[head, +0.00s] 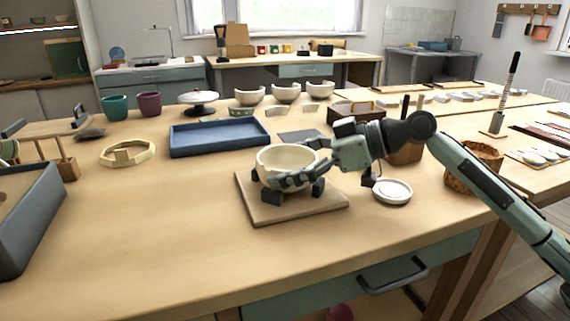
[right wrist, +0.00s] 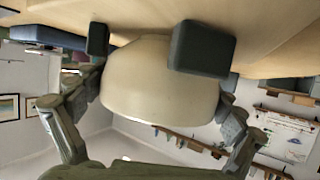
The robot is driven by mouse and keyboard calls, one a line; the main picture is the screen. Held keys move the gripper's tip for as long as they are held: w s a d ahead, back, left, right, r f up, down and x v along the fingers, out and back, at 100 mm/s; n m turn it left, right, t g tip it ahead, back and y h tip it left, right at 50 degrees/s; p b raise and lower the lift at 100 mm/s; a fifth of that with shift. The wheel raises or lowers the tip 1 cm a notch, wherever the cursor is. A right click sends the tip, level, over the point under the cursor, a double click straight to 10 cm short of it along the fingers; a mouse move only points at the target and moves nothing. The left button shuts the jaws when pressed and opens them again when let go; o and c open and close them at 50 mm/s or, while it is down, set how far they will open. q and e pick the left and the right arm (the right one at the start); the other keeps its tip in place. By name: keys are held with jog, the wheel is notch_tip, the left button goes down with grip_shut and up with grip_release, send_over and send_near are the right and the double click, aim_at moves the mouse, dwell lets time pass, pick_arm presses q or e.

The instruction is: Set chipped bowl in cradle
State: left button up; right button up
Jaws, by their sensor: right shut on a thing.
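The cream bowl (head: 288,158) is upright at the cradle, a wooden board (head: 262,212) with dark padded blocks (head: 271,196) around the bowl's base. My right gripper (head: 292,178) is shut on the bowl, with its fingers around the near side and right side. In the right wrist view the bowl (right wrist: 160,85) fills the middle between the two fingers, and dark blocks (right wrist: 203,48) show beside it. Whether the bowl's base rests fully on the board is hidden. I cannot make out a chip in the rim. My left gripper is not in view.
A blue tray (head: 218,139) lies behind the cradle. A wooden ring-shaped frame (head: 128,153) is at the left, and a dark grey bin (head: 32,225) at the near left. A small white dish (head: 392,191) is right of the board.

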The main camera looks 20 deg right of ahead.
jog(key=o, duration=0.7)
jog(key=shift+f, duration=0.1)
jog(key=shift+r+p, duration=2.65)
jog(key=shift+r, duration=0.4)
jog(key=shift+s, duration=0.1)
